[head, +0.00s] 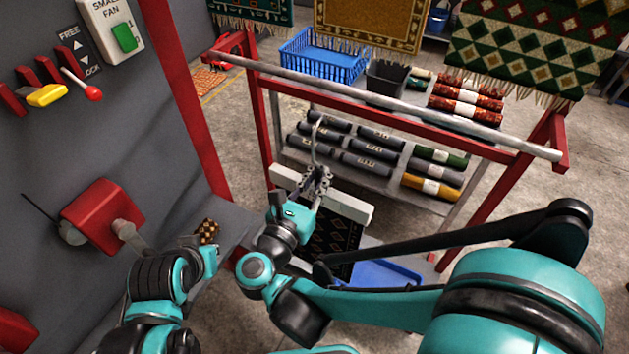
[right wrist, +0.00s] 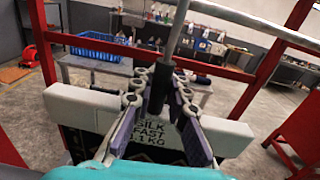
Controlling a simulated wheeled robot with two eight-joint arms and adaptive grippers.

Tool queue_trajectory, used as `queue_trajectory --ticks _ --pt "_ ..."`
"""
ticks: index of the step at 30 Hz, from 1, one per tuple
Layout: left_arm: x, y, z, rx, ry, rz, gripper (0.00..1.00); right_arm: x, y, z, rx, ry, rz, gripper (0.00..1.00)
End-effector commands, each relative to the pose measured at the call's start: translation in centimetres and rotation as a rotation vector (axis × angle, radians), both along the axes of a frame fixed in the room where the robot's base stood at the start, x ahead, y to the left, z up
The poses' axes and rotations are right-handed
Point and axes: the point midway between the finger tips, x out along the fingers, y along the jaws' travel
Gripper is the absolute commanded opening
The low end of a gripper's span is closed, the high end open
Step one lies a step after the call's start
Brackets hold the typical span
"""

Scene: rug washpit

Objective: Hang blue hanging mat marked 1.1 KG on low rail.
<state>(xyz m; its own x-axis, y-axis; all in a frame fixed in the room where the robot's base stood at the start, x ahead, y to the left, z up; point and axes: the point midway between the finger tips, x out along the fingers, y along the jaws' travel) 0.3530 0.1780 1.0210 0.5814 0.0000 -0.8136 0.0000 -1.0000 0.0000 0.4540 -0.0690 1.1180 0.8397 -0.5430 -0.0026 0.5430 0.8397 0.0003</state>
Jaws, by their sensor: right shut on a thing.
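My right gripper (head: 318,182) is shut on the dark hook stem above a white hanger bar (head: 355,208). The mat (head: 338,238) hangs below the bar and looks dark with orange diamonds, partly covered by my arm. In the right wrist view the fingers (right wrist: 158,92) close around the stem, and the mat's label (right wrist: 150,132) reads "SILK FAST" and a weight ending in "1 KG", partly hidden by a finger. The grey hook (head: 318,122) rises above the gripper. It appears apart from the silver rail (head: 400,105) on the red frame.
A grey panel with a red box (head: 100,215) and levers stands at left. Behind the rail are a blue basket (head: 322,58), a black bin (head: 387,80) and a shelf with rolled mats (head: 437,172). Patterned rugs hang behind. A blue tray (head: 385,274) lies below.

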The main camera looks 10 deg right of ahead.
Motion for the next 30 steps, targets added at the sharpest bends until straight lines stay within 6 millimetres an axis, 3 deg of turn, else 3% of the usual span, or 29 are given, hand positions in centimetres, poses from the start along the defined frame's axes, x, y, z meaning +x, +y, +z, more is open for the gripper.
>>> queue_trajectory --ticks 30 --pt "0.0 0.0 0.1 0.000 0.000 0.000 0.00 6.4 -4.3 0.1 -0.002 -0.001 -0.002 0.00"
